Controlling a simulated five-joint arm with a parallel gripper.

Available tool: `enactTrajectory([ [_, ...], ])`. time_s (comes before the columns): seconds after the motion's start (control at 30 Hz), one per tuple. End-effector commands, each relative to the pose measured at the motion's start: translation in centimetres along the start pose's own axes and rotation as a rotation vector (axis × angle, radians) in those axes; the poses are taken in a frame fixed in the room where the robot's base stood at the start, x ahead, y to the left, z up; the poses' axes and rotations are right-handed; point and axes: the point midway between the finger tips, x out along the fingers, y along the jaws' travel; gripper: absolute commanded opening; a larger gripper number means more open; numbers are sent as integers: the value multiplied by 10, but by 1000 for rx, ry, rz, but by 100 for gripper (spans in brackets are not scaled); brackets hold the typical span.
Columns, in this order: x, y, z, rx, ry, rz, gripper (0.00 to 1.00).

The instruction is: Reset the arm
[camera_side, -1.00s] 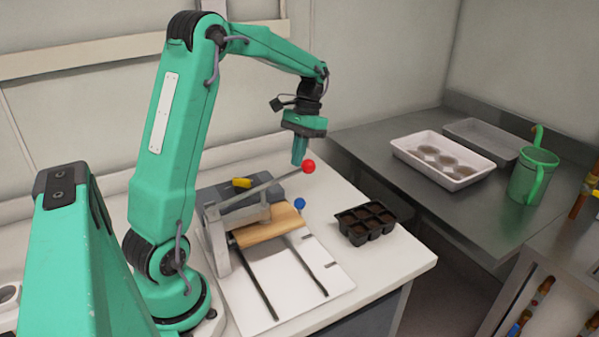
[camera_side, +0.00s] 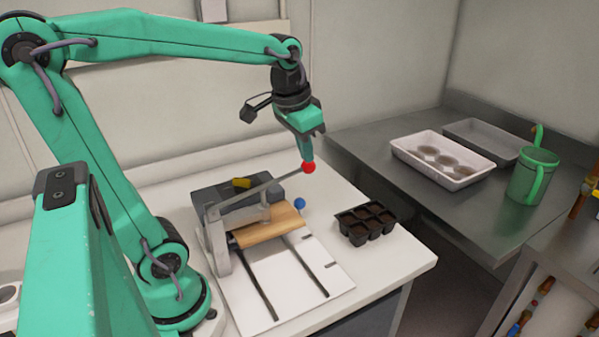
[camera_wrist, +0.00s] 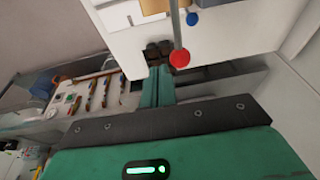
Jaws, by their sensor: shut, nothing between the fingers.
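My gripper (camera_side: 307,158) points down above the bench, its green fingers shut with nothing between them. In the side view its tips overlap the red ball (camera_side: 309,167) at the end of a metal lever; I cannot tell whether they touch. In the wrist view my gripper (camera_wrist: 160,75) shows from behind, with the red ball (camera_wrist: 180,58) just right of the fingers. My forearm stretches nearly level from the upper left, and my upper arm leans back to the left.
The lever press (camera_side: 240,215) with a wooden block (camera_side: 268,228) and blue ball (camera_side: 299,204) stands on the white bench. A black cell tray (camera_side: 366,222) sits to its right. A white tray (camera_side: 443,180) and green watering can (camera_side: 533,176) stand on the grey counter.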

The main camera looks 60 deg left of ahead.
Motion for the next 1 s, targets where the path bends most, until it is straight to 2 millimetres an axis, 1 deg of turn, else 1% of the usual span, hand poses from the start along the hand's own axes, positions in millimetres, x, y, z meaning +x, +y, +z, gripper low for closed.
enactTrajectory([
  [0.1,-7,14,19,6,50,4,0],
  [0.23,-10,27,38,7,100,11,0],
  [0.4,-11,42,64,9,163,25,0],
  [0.53,-9,49,79,9,201,36,0],
  [0.73,-7,54,90,8,231,46,0],
  [1.0,-6,55,91,7,233,47,0],
])
